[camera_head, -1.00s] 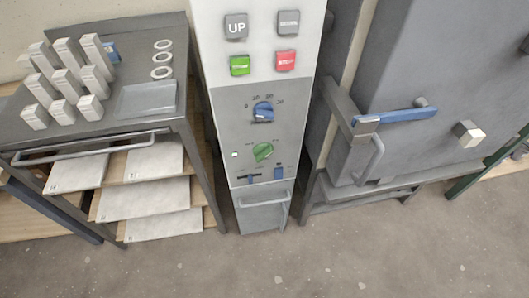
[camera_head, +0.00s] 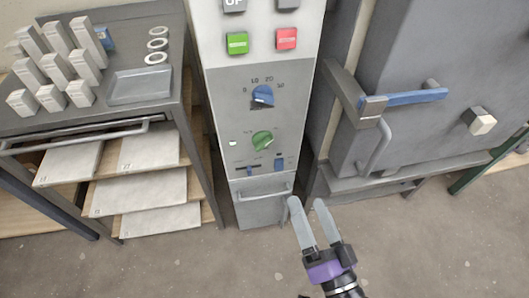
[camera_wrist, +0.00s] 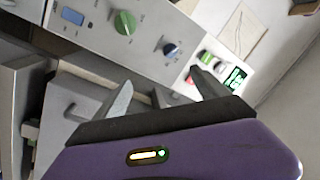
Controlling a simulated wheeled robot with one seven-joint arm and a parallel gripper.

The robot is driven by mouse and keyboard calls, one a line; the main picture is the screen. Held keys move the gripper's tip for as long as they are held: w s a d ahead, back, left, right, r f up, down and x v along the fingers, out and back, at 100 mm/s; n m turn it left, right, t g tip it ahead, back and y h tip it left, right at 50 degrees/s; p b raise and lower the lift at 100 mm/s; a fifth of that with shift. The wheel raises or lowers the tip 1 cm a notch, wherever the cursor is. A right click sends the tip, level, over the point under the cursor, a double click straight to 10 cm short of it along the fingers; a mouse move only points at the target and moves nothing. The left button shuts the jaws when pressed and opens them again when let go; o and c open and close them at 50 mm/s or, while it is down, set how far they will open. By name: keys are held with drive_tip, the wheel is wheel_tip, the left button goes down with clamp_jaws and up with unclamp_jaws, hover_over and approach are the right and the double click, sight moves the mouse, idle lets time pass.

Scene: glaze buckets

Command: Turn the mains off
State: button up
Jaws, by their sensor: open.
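A tall control panel (camera_head: 217,115) stands in the middle of the head view. It has a blue rotary knob (camera_head: 262,97) with marks around it, a green knob (camera_head: 262,141) below, and small blue sliders (camera_head: 279,164) at the bottom. A green button (camera_head: 236,43) and a red button (camera_head: 287,39) sit above. I cannot read which control is the mains. My gripper (camera_head: 307,203) is open and empty, low in front of the panel's right side, apart from it.
A grey kiln-like cabinet with a blue-gripped door handle (camera_head: 417,96) stands right of the panel. A metal rack (camera_head: 183,98) on the left holds white blocks, rings, a tray and shelved slabs. A bar handle (camera_head: 263,194) sits low on the panel. The front floor is clear.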

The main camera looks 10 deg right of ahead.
drive_tip(key=w+a+f+m+h+b, duration=0.1)
drive_tip(key=w+a+f+m, duration=0.15)
drive_tip(key=w+m, duration=0.4)
drive_tip(key=w+a+f+m+b, duration=0.1)
drive_tip(key=w+a+m, duration=0.2)
drive_tip(key=w+m, duration=0.35)
drive_tip(key=m+g+h, duration=0.1)
drive_tip(key=m, duration=0.5)
approach(264, 145)
drive_tip(key=w, duration=0.8)
drive_tip(key=shift+w, duration=0.35)
drive_tip(key=c, duration=1.4)
